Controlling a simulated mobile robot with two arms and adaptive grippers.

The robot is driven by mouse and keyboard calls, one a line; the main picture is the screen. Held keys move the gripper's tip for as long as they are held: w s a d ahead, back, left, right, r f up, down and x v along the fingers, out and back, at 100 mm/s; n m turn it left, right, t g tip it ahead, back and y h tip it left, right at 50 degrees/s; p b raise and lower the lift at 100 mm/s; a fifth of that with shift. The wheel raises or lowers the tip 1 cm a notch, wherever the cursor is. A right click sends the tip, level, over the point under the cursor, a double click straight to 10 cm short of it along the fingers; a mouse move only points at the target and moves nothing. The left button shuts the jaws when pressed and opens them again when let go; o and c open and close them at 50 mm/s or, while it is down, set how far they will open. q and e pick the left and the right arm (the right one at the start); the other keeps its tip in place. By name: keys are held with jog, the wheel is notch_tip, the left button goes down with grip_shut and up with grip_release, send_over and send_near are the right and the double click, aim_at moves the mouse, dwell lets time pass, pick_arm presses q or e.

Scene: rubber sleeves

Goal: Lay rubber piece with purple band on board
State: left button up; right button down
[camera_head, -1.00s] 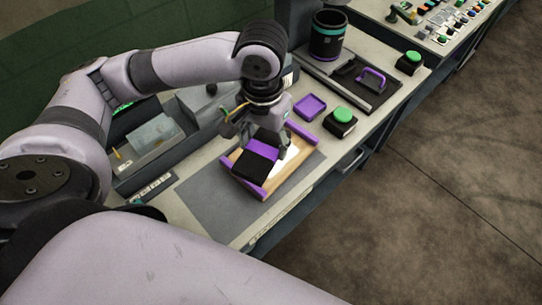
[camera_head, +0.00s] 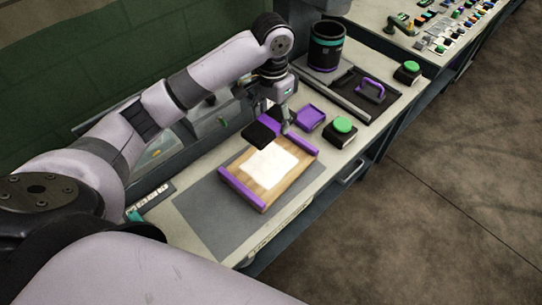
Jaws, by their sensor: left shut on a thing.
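The black rubber piece with a purple band (camera_head: 259,133) is at the back edge of the board. My left gripper (camera_head: 284,122) is shut on it at its right side and holds it, seemingly a little above the bench. The board (camera_head: 291,173) is wooden with purple strips at its two ends. A white sheet (camera_head: 268,163) lies on it, and its top is otherwise bare. The tips of the left fingers are partly hidden by the piece. My right gripper is not in view.
A purple tray (camera_head: 309,117) and a green button (camera_head: 343,125) stand close behind and right of the board. A black canister (camera_head: 326,46) and a black plate with a purple handle (camera_head: 371,90) are farther back. The grey mat (camera_head: 208,208) is clear in front-left.

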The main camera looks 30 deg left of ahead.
aim_at(272, 162)
pick_arm(q)
notch_tip(272, 162, down, 16)
jog(key=shift+f+p, duration=0.25)
jog(key=shift+p, duration=0.75)
jog(key=o, duration=1.3)
jog(key=shift+f, duration=0.1)
notch_tip(272, 162, up, 12)
jog(key=shift+r+b, duration=0.15)
jog(key=shift+b, duration=0.6)
